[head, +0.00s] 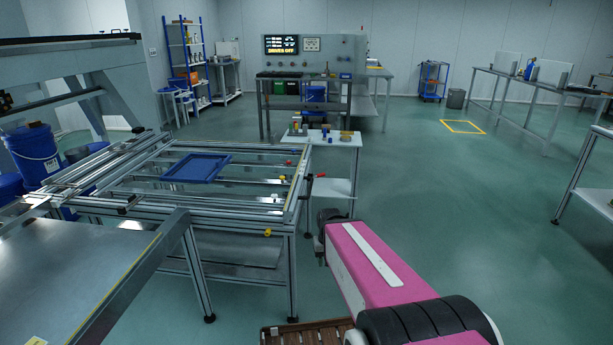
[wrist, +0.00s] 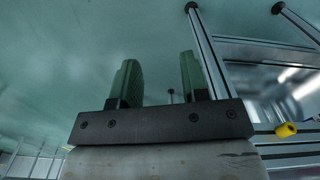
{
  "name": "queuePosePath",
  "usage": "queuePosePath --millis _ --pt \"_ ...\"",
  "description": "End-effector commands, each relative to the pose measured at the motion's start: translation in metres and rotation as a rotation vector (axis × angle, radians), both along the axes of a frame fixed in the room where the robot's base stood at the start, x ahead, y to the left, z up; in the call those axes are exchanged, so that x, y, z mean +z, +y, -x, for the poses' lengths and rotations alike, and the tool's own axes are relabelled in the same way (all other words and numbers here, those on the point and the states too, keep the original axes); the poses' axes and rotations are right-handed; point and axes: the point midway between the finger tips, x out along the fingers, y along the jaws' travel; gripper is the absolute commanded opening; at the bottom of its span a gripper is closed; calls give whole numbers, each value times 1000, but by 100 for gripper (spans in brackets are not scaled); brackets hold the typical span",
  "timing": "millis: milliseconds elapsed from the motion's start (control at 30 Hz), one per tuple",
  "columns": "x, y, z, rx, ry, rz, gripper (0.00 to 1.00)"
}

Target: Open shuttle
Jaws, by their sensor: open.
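The shuttle is most likely the blue rectangular tray frame (head: 196,168) lying on the rails of an aluminium-profile fixture (head: 293,215), in the head view; I cannot be sure. A yellow knob (head: 268,233) sits low on the fixture's near side. A yellow knob also shows in the wrist view (wrist: 286,130), on a metal profile right of my gripper. My gripper (wrist: 158,78) has two green fingers, apart, with nothing between them. In the head view my pink arm hides most of the gripper, which is right of the fixture's near right corner, apart from the tray.
A small white side table (head: 335,140) with small parts stands behind the fixture's right end. A metal-topped table (head: 75,275) is at the near left. A control panel (head: 310,55) stands at the back. Green floor right of my arm is clear.

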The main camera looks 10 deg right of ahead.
Motion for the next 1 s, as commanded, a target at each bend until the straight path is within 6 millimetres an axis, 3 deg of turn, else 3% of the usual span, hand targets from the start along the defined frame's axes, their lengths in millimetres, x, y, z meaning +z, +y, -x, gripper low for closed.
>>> queuePosePath --millis 167,267,567,800,1000 --pt "-3 5 -23 -33 -13 -98 41" --pt "-4 9 -50 -75 -33 -219 41" --pt "20 7 -158 -238 -171 -682 41" --pt "64 -32 -248 -376 -345 -1044 41" --pt "95 -69 -292 -455 -463 -1240 41"
